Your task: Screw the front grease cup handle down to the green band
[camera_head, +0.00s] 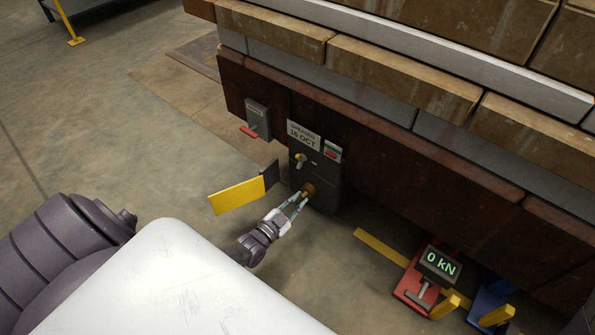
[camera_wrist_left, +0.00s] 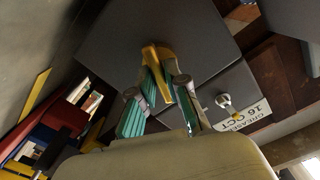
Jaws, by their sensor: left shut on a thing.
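The grease cup handle (camera_head: 308,188), brass-yellow, sits low on the dark grey box at the front of the brick-stacked car. My left gripper (camera_head: 300,199) reaches it from below and is shut on it. In the left wrist view the yellow handle (camera_wrist_left: 152,57) stands between the teal-padded fingers of my left gripper (camera_wrist_left: 170,86). A green band cannot be made out on the cup; the fingers cover part of it. The grey box (camera_wrist_left: 165,30) fills the area behind the handle. My right gripper is not in view.
A small yellow-and-white fitting (camera_head: 300,158) sits above the handle, under a "GREASED 16 OCT" label (camera_head: 303,135). A yellow plate (camera_head: 237,195) sticks out left of my gripper. A red jack with a "0 kN" display (camera_head: 441,265) stands at the lower right. Open floor lies left.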

